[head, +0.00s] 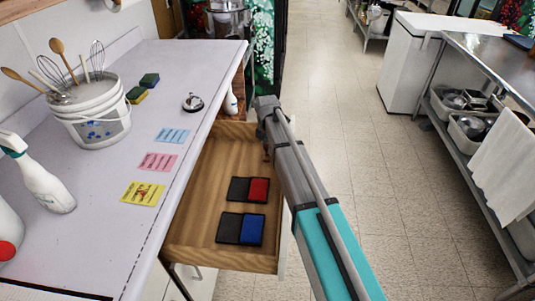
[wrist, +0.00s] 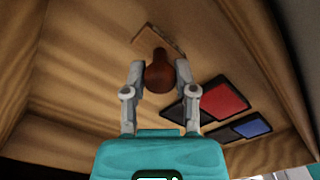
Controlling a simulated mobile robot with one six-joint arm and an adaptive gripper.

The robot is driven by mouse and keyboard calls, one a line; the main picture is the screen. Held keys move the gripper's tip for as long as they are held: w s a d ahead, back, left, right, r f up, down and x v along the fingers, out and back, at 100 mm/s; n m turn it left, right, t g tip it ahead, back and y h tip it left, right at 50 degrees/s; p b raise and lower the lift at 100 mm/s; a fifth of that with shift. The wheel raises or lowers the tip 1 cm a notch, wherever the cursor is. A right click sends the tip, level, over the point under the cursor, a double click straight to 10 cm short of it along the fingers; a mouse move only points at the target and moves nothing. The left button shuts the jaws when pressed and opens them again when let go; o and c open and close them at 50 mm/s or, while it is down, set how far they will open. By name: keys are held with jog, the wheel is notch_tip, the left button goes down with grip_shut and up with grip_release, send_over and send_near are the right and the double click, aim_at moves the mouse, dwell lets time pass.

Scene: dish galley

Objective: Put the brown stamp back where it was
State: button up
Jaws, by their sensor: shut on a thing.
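The brown stamp (wrist: 160,75) has a dark rounded handle and a light wooden base. My gripper (wrist: 160,73) is shut on its handle in the wrist view, with a finger on each side. The stamp is inside the open wooden drawer (head: 214,150), toward its far end. I cannot tell whether its base touches the drawer floor. In the head view my arm hides most of the gripper, and only a small brown bit of the stamp (head: 266,157) shows.
The drawer also holds a red ink pad (head: 258,189) and a blue ink pad (head: 252,230), nearer its front. The counter (head: 190,75) beside it carries blue, pink and yellow notes, sponges, a white bucket (head: 92,112) and a spray bottle (head: 45,180). The drawer walls surround my gripper.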

aim_at(267, 146)
jog(key=shift+f+b, duration=0.45)
jog(key=shift+f, duration=0.25)
jog(key=shift+f, duration=0.1)
jog(key=o, duration=0.9)
notch_tip(267, 146, up, 12)
jog(key=p, duration=1.2)
dwell(0.7)
